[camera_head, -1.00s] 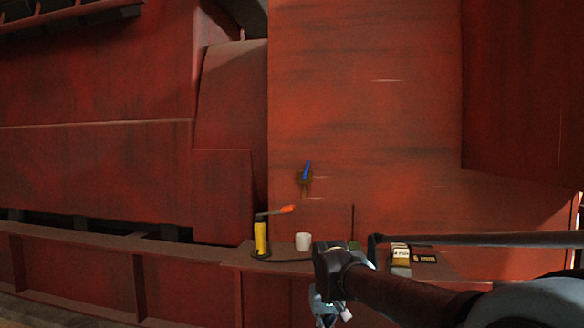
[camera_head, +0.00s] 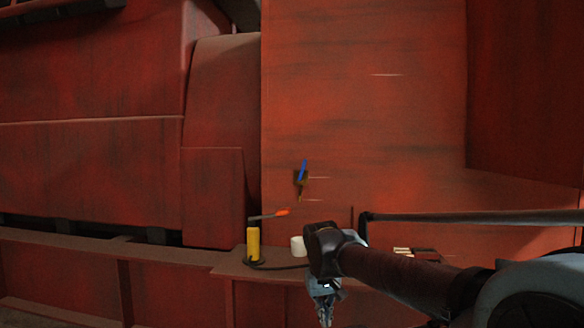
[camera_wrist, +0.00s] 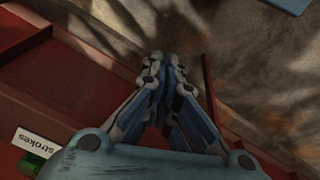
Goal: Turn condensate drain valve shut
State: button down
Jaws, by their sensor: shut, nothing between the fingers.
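The valve with its blue lever handle (camera_head: 302,171) is on the red engine wall, right of the middle seam in the head view. The lever stands nearly upright, tilted slightly right, over a small dark and brassy body. My gripper (camera_head: 325,318) hangs below and to the right of the valve, in front of the ledge and well apart from it. In the wrist view my gripper (camera_wrist: 163,58) has its fingers together with nothing between them. The valve is not in the wrist view.
On the ledge (camera_head: 225,268) stand a yellow cylinder (camera_head: 253,243) with an orange-tipped lever (camera_head: 281,212) and a white cup (camera_head: 298,246), partly behind my arm. Small labelled boxes (camera_head: 415,251) lie to the right. The wall around the valve is clear.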

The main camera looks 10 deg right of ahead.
jog(key=w+d+r+n+h, duration=0.1)
jog(key=w+d+r+h, duration=0.25)
jog(key=w+r, duration=0.75)
jog(key=n+t+h, duration=0.2)
jog(key=t+h, duration=0.3)
jog(key=h, duration=0.4)
send_near(303, 171)
jog(key=w+a+r, duration=0.3)
jog(key=a+r, duration=0.1)
jog(key=a, duration=0.4)
jog(key=s+d+x, duration=0.1)
jog(key=s+x, duration=0.1)
jog(key=x, duration=1)
jog(key=shift+s+d+f, duration=0.2)
jog(key=shift+s+d, duration=0.05)
jog(key=shift+d, duration=0.3)
jog(key=shift+a+t, duration=0.15)
jog(key=shift+t, duration=0.15)
jog(key=shift+m, duration=0.3)
